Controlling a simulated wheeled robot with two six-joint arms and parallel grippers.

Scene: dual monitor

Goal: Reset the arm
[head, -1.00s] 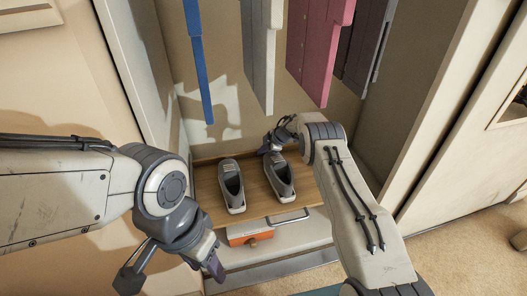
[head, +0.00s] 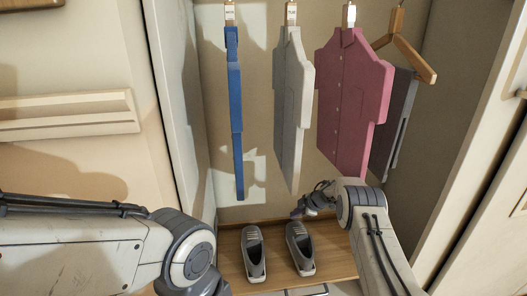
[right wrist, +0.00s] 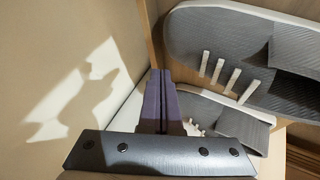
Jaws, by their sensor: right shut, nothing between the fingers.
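My right gripper (head: 301,208) is inside the wardrobe, just above and behind the right shoe. In the right wrist view its two purple fingers (right wrist: 157,103) are together with nothing between them. Two grey shoes stand side by side on the wooden shelf (head: 340,266): a left shoe (head: 253,254) and a right shoe (head: 300,248). Both shoes show close by in the right wrist view, one of them (right wrist: 240,125) partly hidden behind the gripper. I cannot tell whether the fingers touch it. My left arm comes in at the lower left; its gripper is below the picture.
Above the shelf hang a blue garment (head: 234,110), a light grey shirt (head: 291,105), a pink shirt (head: 352,95) and a dark garment (head: 393,125). A wooden hanger (head: 410,52) is at the right. Wardrobe side panels stand on both sides.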

